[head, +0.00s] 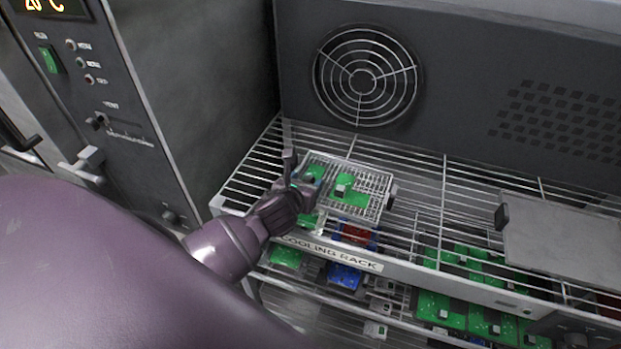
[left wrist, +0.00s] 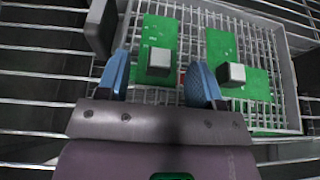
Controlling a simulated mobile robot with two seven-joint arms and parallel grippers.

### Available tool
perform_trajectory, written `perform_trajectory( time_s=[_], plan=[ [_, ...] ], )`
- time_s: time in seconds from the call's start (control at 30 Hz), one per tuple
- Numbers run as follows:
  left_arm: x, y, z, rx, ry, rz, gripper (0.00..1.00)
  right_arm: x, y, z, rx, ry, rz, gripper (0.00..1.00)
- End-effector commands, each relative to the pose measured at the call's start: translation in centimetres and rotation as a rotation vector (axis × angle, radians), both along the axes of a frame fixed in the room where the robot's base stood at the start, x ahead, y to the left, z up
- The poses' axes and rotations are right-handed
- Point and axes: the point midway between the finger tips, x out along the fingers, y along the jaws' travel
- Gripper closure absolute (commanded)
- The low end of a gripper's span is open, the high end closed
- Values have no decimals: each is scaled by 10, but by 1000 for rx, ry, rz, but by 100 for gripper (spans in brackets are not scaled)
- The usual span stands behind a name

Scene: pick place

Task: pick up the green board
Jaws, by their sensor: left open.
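Two green boards lie in a wire-mesh tray (head: 383,205) on the cooling rack. The left board (left wrist: 160,33) carries a pale block and shows between and beyond my left gripper's blue fingertips in the left wrist view. The right board (left wrist: 252,80) carries a similar block and lies beside the right finger; it also shows in the head view (head: 350,202). My left gripper (left wrist: 160,82) is open, with nothing held between its fingers. In the head view the left gripper (head: 300,182) is over the tray's left part and partly hides the left board. My right gripper is not in view.
The wire cooling rack (head: 420,190) has free room around the tray. A grey flat tray (head: 565,242) stands at the right. Lower shelves hold several green, blue and red boards. A fan panel (head: 365,75) closes the back; a control cabinet (head: 100,90) stands left.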

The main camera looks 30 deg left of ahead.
Motion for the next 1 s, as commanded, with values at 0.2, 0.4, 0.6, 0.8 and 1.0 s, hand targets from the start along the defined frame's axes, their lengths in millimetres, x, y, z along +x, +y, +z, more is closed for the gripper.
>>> perform_trajectory(
  time_s=[0.2,0.4,0.6,0.8,1.0],
  plan=[
    [5,1,-3,-2,2,-1,39,0,0,0,0,0,0,32],
    [5,1,-4,-2,3,0,52,0,0,0,0,0,0,32],
    [4,1,-4,-2,4,0,76,0,0,0,1,0,-1,32],
    [4,1,-4,-2,6,0,76,0,0,0,1,0,-1,32],
    [5,2,12,2,0,-1,76,0,0,2,1,1,-1,32]
  ],
)
